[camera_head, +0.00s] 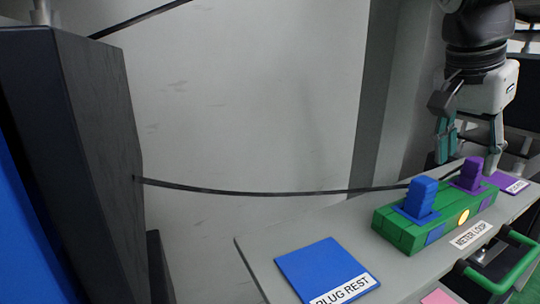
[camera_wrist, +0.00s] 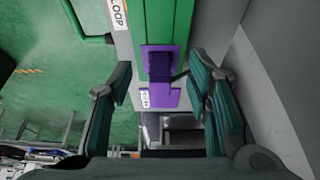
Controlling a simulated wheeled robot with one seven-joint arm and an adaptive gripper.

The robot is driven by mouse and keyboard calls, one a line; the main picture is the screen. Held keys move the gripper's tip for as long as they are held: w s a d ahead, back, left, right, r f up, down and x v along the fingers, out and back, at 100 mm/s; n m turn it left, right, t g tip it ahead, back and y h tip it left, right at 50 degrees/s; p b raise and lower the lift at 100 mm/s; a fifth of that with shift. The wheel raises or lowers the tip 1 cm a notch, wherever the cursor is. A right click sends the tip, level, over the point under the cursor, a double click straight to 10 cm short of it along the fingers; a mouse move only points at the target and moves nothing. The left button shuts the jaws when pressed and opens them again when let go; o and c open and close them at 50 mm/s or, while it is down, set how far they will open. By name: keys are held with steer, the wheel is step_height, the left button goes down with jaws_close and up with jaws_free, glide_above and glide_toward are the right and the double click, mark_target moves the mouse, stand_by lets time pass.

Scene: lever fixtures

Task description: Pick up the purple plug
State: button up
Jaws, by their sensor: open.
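The purple plug (camera_head: 471,172) stands upright at the right end of the green block (camera_head: 402,233), on a purple patch. A blue plug (camera_head: 421,194) stands at the block's left part. In the wrist view the purple plug (camera_wrist: 160,68) lies between my fingers, farther from the camera than they are. My gripper (camera_head: 469,165) is open above and around the purple plug in the head view; its fingers (camera_wrist: 162,92) show on both sides in the wrist view. I see no contact with the plug.
The grey bench (camera_head: 265,258) carries a blue PLUG REST pad (camera_head: 320,268) at its left. A METER LOOP label (camera_head: 471,235) and a green handle (camera_head: 513,262) are in front of the block. A black cable (camera_head: 270,191) runs from the dark cabinet (camera_head: 75,150) toward the block.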

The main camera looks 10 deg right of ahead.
mark_target(475, 160)
steer(key=d, duration=0.1)
steer(key=w+d, duration=0.1)
steer(key=d, duration=0.1)
steer(key=shift+d+f+b, duration=0.1)
steer(key=shift+f+b, duration=0.05)
steer(key=shift+b, duration=0.15)
steer(key=shift+w+f+b, duration=0.1)
steer(key=shift+f+b, duration=0.25)
steer(key=shift+f, duration=0.45)
steer(key=shift+w+d+f, duration=0.1)
steer(key=shift+d+f, duration=0.2)
steer(key=shift+f, duration=0.2)
jaws_close()
